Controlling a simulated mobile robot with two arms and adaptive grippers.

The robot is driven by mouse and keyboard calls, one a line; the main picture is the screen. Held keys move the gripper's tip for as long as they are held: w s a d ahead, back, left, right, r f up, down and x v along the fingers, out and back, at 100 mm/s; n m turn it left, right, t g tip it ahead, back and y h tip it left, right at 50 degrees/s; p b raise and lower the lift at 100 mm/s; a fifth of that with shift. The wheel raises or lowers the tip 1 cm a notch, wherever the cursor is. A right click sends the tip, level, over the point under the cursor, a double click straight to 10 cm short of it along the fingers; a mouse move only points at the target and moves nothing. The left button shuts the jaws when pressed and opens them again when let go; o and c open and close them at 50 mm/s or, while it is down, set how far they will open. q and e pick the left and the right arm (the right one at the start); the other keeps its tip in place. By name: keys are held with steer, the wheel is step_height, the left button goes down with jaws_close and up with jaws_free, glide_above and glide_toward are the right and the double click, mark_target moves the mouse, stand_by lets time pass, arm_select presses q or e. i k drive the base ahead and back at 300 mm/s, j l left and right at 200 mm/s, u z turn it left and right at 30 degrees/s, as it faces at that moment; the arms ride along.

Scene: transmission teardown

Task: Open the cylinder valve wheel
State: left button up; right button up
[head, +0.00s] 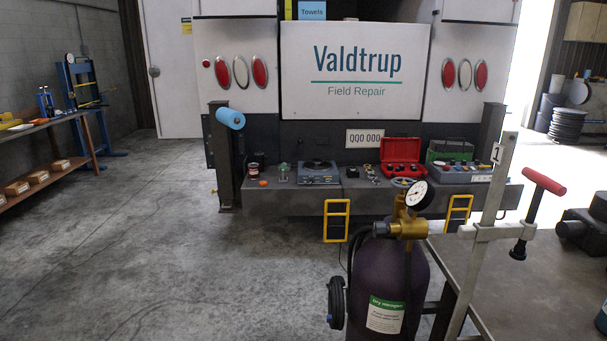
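A dark purple gas cylinder (390,277) stands upright in the lower middle of the head view, with a green and white label (386,314) reading "Dry nitrogen". A brass valve and regulator body (400,229) sits on its top, with a round white-faced gauge (419,195). A small pale wheel (404,183) shows at the top of the brass stem, partly overlapped by the gauge; whether the valve is open or shut cannot be told. Neither of my grippers is in view.
A bench corner with a pale upright clamp (493,190) and red T-handle (544,181) stands just right of the cylinder. A black wheel (336,302) is at its left. Behind is a truck bumper (300,198) holding tools. The concrete floor at left is clear.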

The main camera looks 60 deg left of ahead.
mark_target(403, 186)
steer(key=u, duration=1.3)
steer(key=i+j+u, duration=1.05)
steer(key=i+u, duration=0.25)
steer(key=i+z, duration=0.25)
steer(key=i, duration=0.25)
steer(key=i+j+z, duration=0.1)
steer(key=i+z, duration=0.15)
steer(key=i, duration=0.2)
steer(key=i+j+z, duration=0.25)
steer(key=i, duration=0.25)
